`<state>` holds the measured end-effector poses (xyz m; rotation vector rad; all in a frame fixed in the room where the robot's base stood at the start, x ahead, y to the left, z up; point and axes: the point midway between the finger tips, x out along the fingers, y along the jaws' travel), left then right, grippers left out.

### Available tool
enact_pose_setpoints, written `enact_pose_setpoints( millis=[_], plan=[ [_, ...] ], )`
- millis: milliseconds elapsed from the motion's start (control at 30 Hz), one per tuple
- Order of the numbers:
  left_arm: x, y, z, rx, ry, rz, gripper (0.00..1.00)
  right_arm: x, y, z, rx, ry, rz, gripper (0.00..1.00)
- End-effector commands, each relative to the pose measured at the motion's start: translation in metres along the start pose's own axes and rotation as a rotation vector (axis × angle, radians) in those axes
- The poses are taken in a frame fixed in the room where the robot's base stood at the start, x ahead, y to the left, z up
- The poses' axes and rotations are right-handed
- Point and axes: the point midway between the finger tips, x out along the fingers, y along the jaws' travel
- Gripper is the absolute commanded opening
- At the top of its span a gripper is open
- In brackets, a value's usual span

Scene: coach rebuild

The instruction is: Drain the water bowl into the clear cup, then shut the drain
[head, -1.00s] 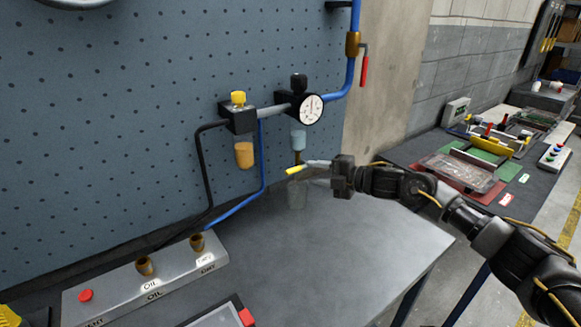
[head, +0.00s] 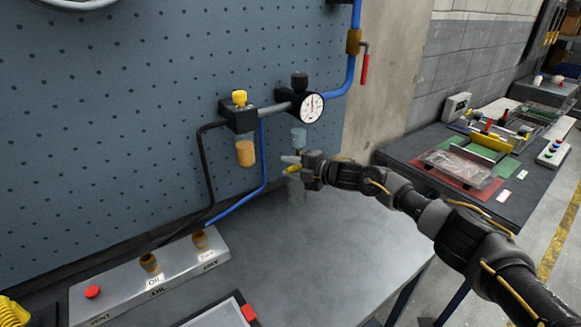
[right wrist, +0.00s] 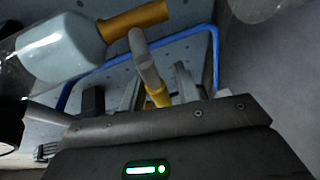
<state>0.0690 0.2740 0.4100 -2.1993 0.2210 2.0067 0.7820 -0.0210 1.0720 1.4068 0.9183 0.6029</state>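The water bowl (head: 299,138), with pale blue liquid, hangs below the round gauge; in the right wrist view the bowl (right wrist: 62,48) shows its brass drain stem (right wrist: 136,20). A grey lever with a yellow grip (right wrist: 158,96) comes from near that stem. My right gripper (right wrist: 158,85) is open, its fingers on either side of the yellow grip, with slight gaps visible. The grip (head: 293,169) also shows beside the gripper in the head view. The clear cup (head: 296,190) stands on the bench below the bowl; its contents cannot be told. My left gripper is out of view.
An amber bowl (head: 245,153) hangs to the left, beside blue and black hoses. A metal block (head: 180,268) with brass cups and a red button lies at the front left. The grey bench (head: 330,245) is clear right of it. A red-handled valve (head: 364,70) is above right.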

Motion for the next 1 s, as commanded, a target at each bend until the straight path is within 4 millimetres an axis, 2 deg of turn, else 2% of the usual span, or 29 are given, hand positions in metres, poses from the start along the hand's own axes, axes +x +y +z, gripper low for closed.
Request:
enact_pose_setpoints(
  millis=[33,233,633,1000],
  plan=[
    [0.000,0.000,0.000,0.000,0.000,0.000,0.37,0.000,0.000,0.000,0.000,0.000,0.000,0.25],
    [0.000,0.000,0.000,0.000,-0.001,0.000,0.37,0.000,0.000,0.000,0.000,0.000,0.000,0.00],
    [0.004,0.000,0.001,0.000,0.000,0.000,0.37,0.000,-0.001,0.000,0.018,0.004,0.007,0.00],
    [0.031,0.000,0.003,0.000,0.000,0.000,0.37,-0.002,0.008,0.000,0.210,0.046,0.089,0.00]
  ],
)
